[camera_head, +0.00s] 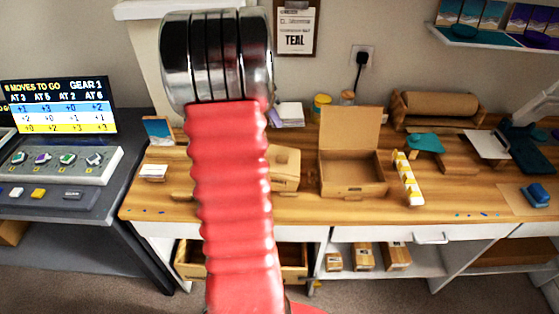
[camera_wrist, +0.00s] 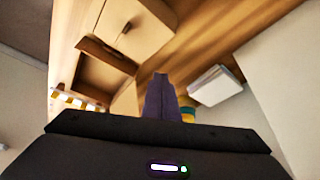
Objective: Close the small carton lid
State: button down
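The small carton (camera_head: 286,168) stands on the wooden bench, and my red arm hides its left part in the head view. Its top looks covered by the lid, but I cannot tell whether the lid lies fully flat. In the wrist view a pale brown carton (camera_wrist: 135,38) with a dark slot, apparently the small one, lies beyond my fingers. My gripper (camera_wrist: 160,78) shows there as dark fingers close together, shut and empty, apart from the carton. The head view does not show my fingers.
A larger carton (camera_head: 352,186) stands open to the right, its lid upright. A rack of small white and yellow pieces (camera_head: 407,178) stands beside it. White papers (camera_head: 289,114) and a yellow tin (camera_head: 322,103) are behind. The bench front is mostly clear.

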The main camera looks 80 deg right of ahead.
notch_tip(320, 180, up, 6)
jog(key=shift+r, duration=0.2)
dwell(0.4)
dwell(0.7)
jog(key=w+a+r+n+t, duration=0.3)
jog(key=w+a+n, duration=0.3)
jog(key=w+a, duration=0.6)
jog(key=w+a+r+n+t, duration=0.25)
jog(key=w+a+n, duration=0.55)
jog(key=a, duration=0.8)
jog(key=s+a+f+n+t+y, duration=0.1)
jog(key=a+n, duration=0.5)
jog(key=a, duration=0.9)
jog(key=s+a+f+n+t+y, duration=0.1)
jog(key=a+n, duration=0.6)
jog(key=a, duration=0.8)
jog(key=shift+s+a+f+t+y, duration=0.15)
jog(key=shift+s+f+t+y, duration=0.2)
jog(key=shift+s+t+y, duration=0.35)
